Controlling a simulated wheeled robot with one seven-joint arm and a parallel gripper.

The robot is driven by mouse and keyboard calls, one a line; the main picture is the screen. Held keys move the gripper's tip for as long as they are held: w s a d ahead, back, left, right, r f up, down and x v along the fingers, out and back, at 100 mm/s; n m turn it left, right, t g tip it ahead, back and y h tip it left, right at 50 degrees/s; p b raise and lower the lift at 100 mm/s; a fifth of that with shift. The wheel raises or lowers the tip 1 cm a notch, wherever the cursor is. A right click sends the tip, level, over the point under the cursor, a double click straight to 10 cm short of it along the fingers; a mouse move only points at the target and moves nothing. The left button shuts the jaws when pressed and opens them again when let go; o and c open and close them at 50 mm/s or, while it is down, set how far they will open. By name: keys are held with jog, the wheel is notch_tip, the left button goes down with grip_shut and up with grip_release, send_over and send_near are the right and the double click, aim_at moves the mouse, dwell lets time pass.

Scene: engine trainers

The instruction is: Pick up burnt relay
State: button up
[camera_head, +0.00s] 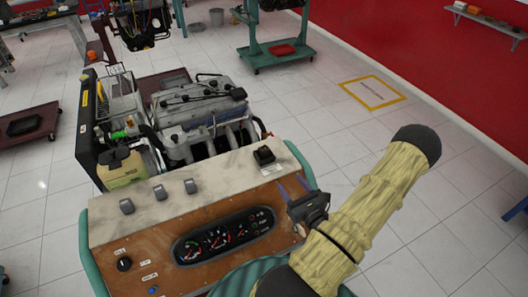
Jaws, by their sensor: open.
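A black relay (264,156), darker than the others and likely the burnt one, sits at the right end of the pale worn top ledge of the engine trainer's panel. My gripper (295,188) is at the panel's right end, below and to the right of the black relay. Its two thin fingers are spread apart and point up toward the ledge, with nothing visible between them. They appear apart from the relay.
The brown panel face (150,245) carries a gauge cluster (222,235) and knobs. The engine (200,110) stands behind the ledge, with a yellowish reservoir (122,168) at left. Green frame tubing (300,165) runs along the panel's right side. The tiled floor to the right is open.

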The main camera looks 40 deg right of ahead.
jog(key=shift+w, duration=0.1)
jog(key=b, duration=0.5)
send_near(266, 152)
jog(key=x, duration=0.1)
jog(key=p+x, duration=0.1)
jog(key=x, duration=0.3)
jog(key=shift+d+r, duration=0.1)
jog(key=shift+r, duration=0.15)
jog(key=shift+w+f, duration=0.1)
jog(key=shift+w, duration=0.15)
jog(key=shift+w+p, duration=0.3)
jog(key=shift+p, duration=0.2)
jog(key=p+x, duration=0.2)
jog(key=x, duration=0.2)
jog(key=shift+w, duration=0.15)
jog(key=shift+w+d+f, duration=0.1)
jog(key=shift+w+f, duration=0.1)
jog(key=shift+w, duration=0.05)
